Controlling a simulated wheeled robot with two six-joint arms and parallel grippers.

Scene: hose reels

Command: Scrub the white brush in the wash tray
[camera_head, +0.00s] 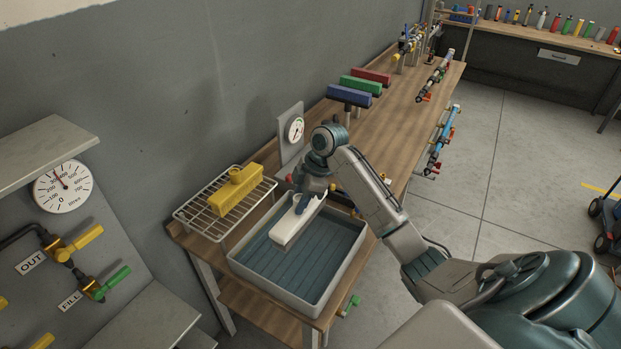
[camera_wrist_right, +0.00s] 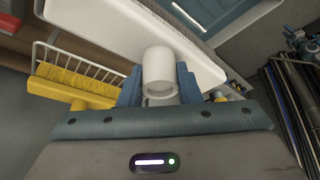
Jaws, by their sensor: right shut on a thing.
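The white brush (camera_head: 290,224) is over the wash tray (camera_head: 329,301), near its back left part, in the head view. My right gripper (camera_head: 305,203) is shut on the brush's white handle socket. In the right wrist view the blue fingers of the gripper (camera_wrist_right: 159,88) sit on both sides of the round socket, and the white brush (camera_wrist_right: 120,27) spans the top with its bristles along the far edge. The tray has a blue ribbed bottom. I cannot tell whether the bristles touch it. My left gripper is out of view.
A yellow brush (camera_head: 236,191) lies on a wire rack (camera_head: 197,221) left of the tray. Blue, green and red brush heads (camera_head: 349,95) stand farther back along the bench. A gauge (camera_head: 295,128) stands behind the tray. The floor to the right is mostly clear.

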